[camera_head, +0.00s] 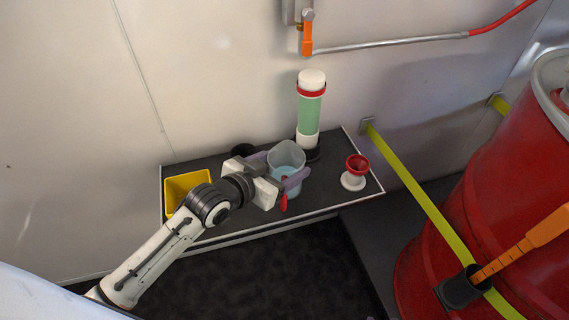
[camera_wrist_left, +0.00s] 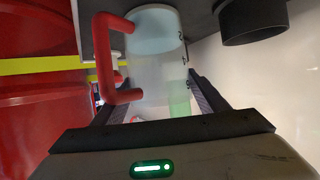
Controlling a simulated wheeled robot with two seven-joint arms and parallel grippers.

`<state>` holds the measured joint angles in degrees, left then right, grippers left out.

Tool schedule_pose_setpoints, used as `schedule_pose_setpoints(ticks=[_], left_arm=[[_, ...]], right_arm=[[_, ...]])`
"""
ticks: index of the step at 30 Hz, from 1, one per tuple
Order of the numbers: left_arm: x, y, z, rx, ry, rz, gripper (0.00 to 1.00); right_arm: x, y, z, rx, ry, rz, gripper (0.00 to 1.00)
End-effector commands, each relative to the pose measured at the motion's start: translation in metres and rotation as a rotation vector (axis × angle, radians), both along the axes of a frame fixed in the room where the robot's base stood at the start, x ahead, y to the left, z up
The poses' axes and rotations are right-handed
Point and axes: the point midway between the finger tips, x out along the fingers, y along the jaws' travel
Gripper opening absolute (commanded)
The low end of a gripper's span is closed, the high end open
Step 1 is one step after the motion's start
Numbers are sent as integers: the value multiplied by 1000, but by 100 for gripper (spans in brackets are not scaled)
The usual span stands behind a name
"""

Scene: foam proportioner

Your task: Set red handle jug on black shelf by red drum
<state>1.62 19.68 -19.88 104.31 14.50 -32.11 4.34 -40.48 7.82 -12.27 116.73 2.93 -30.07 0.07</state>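The jug (camera_head: 287,157) is a clear beaker with pale blue liquid and a red handle (camera_head: 283,203). It is upright over the black shelf (camera_head: 325,195), near its front middle; I cannot tell if its base touches the shelf. My left gripper (camera_head: 283,170) has one finger on each side of the jug. The left wrist view shows the jug (camera_wrist_left: 158,55) between the fingers (camera_wrist_left: 155,85), with the red handle (camera_wrist_left: 128,95) on the left; contact is unclear. The red drum (camera_head: 490,205) stands to the right. My right gripper is not seen.
A yellow bin (camera_head: 186,183) is at the shelf's left end. A tall green-and-white cylinder (camera_head: 311,108) stands behind the jug, and a red-and-white funnel-like piece (camera_head: 355,172) to its right. A yellow strap (camera_head: 420,195) crosses between wall and drum. A dark surface (camera_head: 368,235) lies beside the drum.

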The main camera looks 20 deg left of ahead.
Motion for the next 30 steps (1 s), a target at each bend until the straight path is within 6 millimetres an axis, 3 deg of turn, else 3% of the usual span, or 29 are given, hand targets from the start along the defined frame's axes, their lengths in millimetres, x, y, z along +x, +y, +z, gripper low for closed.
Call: schedule_pose_setpoints(ticks=[1, 3, 14, 30], left_arm=[[0, 0, 0, 0, 1, 0, 73], [0, 0, 0, 0, 1, 0, 85], [0, 0, 3, 0, 1, 0, 86], [-87, 33, 42, 1, 4, -1, 86]], right_arm=[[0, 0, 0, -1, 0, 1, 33], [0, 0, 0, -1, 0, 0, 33], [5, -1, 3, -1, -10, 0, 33], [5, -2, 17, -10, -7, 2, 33]])
